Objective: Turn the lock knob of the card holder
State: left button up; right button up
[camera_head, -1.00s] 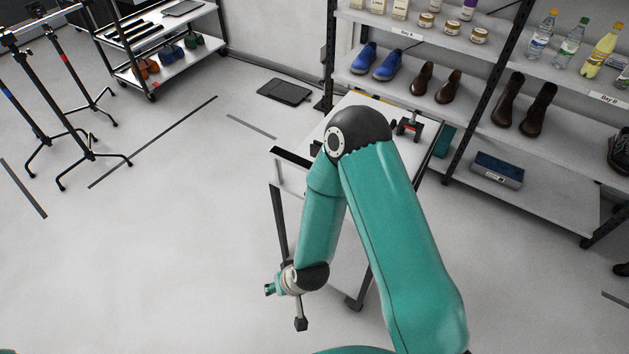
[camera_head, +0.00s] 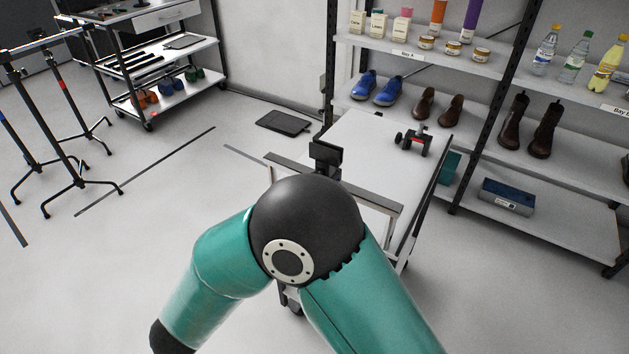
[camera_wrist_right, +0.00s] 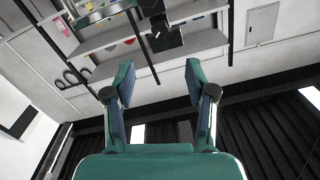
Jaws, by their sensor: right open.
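A small black upright device (camera_head: 325,156) stands at the near left part of the white table (camera_head: 365,160). It may be the card holder, but I cannot make out a lock knob. A black and red device (camera_head: 414,139) sits farther back on the table. My right gripper (camera_wrist_right: 160,70) is open and empty in the right wrist view, its two teal fingers apart. A dark block (camera_wrist_right: 163,33) shows beyond them; I cannot tell what it is. In the head view my right arm's elbow covers the table's near edge, and its gripper is out of frame. My left gripper is not in view.
Shelves (camera_head: 430,49) with shoes, bottles and jars stand behind and right of the table. A wheeled cart (camera_head: 150,60) is at the upper left, with black stands (camera_head: 60,130) in front. Open floor lies left of the table.

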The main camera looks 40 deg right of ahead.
jog(key=p+x, duration=0.2)
jog(key=x, duration=1.2)
jog(key=shift+w+d, duration=0.1)
jog(key=shift+d, duration=0.05)
jog(key=shift+c, duration=0.4)
grip_shut()
